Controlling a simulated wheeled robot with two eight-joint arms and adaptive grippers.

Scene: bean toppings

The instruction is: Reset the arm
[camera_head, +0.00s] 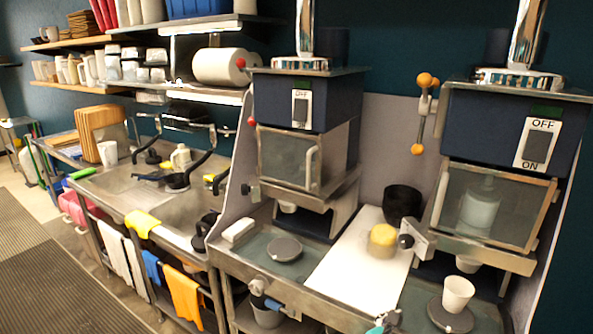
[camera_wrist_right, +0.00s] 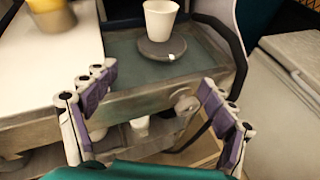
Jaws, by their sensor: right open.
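My right gripper (camera_wrist_right: 158,108) is open in the right wrist view, with nothing between its fingers. Its purple-padded fingers stand wide apart, in front of the metal counter edge. A small teal and white part of it (camera_head: 384,326) shows at the bottom edge of the head view. A white cup (camera_head: 458,293) stands upright on a dark round disc (camera_head: 450,317) at the right; the cup (camera_wrist_right: 160,19) and disc (camera_wrist_right: 150,55) also show beyond the fingers in the wrist view. My left gripper is not in view.
A yellow-topped container (camera_head: 383,236) and a black cup (camera_head: 402,202) stand on a white board (camera_head: 352,275) between two blue machines (camera_head: 294,101) (camera_head: 499,140). Another dark disc (camera_head: 285,249) lies under the left machine. A sink counter (camera_head: 160,190) is at the left, with open floor before it.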

